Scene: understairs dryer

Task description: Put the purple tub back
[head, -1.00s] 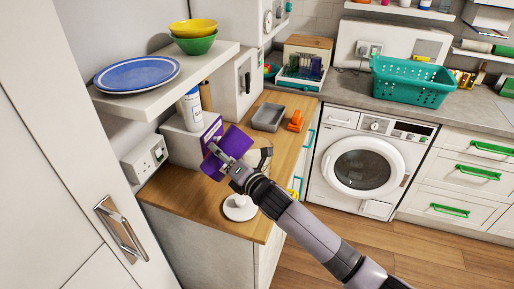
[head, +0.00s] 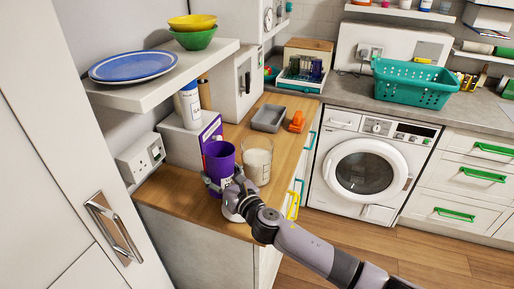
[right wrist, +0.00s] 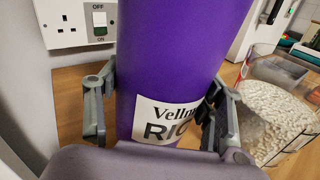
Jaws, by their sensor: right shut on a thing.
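The purple tub (head: 219,157) is upright over the near end of the wooden counter, in front of the grey-white box with a purple panel. I cannot tell whether the tub's base touches the counter. A clear container of white grains (head: 257,162) stands just right of the tub; it also shows in the right wrist view (right wrist: 280,115). My left gripper is out of view.
A white round lid-like thing (head: 231,214) lies partly behind my gripper. The purple panel (head: 211,131) and a white bottle (head: 190,106) are behind the tub. A shelf (head: 160,82) overhangs at left. A grey tray (head: 268,118) and an orange thing (head: 296,122) are farther back.

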